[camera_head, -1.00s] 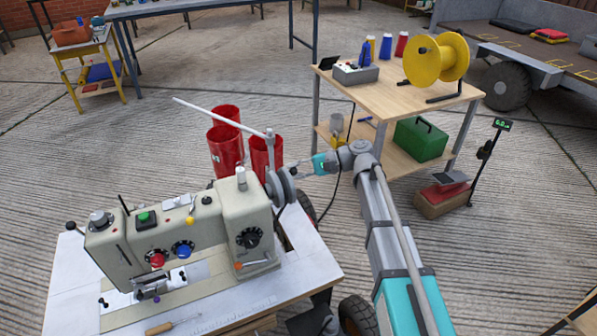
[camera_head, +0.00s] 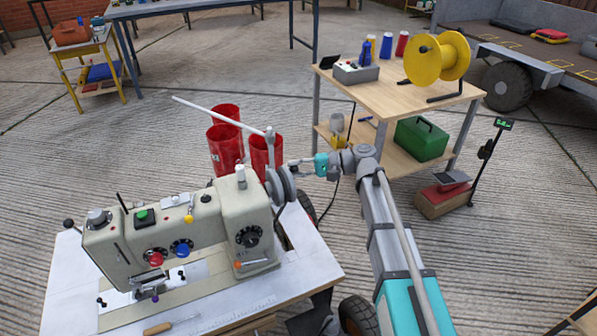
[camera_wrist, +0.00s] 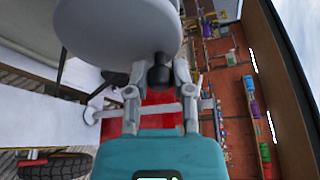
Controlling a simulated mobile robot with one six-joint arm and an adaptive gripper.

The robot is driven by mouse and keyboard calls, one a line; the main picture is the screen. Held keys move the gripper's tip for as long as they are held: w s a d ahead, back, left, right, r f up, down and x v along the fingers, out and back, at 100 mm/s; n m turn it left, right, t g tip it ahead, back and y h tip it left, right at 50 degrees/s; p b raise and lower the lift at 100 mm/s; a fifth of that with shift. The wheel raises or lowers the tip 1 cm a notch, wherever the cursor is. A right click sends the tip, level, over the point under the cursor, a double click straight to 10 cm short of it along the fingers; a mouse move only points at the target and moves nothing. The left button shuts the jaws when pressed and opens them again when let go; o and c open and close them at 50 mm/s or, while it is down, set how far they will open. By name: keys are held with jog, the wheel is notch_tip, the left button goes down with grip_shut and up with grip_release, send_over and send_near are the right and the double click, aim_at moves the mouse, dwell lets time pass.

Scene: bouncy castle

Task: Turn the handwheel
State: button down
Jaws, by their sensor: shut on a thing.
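A cream sewing machine (camera_head: 170,235) stands on a white table. Its grey handwheel (camera_head: 281,185) is at the machine's right end, and the wheel fills the upper part of the wrist view (camera_wrist: 115,30). A dark crank knob (camera_wrist: 158,76) sticks out from the wheel near its rim. My gripper (camera_wrist: 160,70) has its two fingers closed on either side of this knob. In the head view my gripper (camera_head: 294,164) is at the upper right of the wheel; its fingertips are small there and the knob cannot be made out.
A thin white rod on a post (camera_head: 269,150) rises close behind the handwheel. Red bins (camera_head: 225,150) stand on the floor behind. A wooden trolley (camera_head: 400,100) with a yellow reel (camera_head: 437,58) stands to the right. Open concrete floor lies between.

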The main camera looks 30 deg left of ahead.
jog(key=n+b, duration=0.1)
jog(key=s+n+y, duration=0.1)
jog(key=n, duration=0.1)
jog(key=shift+d+g+b, duration=0.3)
jog(key=shift+d+b, duration=0.05)
jog(key=shift+b, duration=0.05)
jog(key=shift+s+d+r+n+g+y+b, duration=0.15)
jog(key=shift+n+y+b, duration=0.15)
jog(key=shift+n, duration=0.35)
jog(key=shift+d+n+g+y+b, duration=0.15)
jog(key=shift+n+b, duration=0.15)
jog(key=shift+n, duration=0.4)
jog(key=shift+s+d+r+n+g+y+b, duration=0.15)
jog(key=shift+n+y+b, duration=0.15)
jog(key=shift+n, duration=0.35)
jog(key=c, duration=0.5)
grip_release()
jog(key=shift+w, duration=0.1)
jog(key=shift+w, duration=0.1)
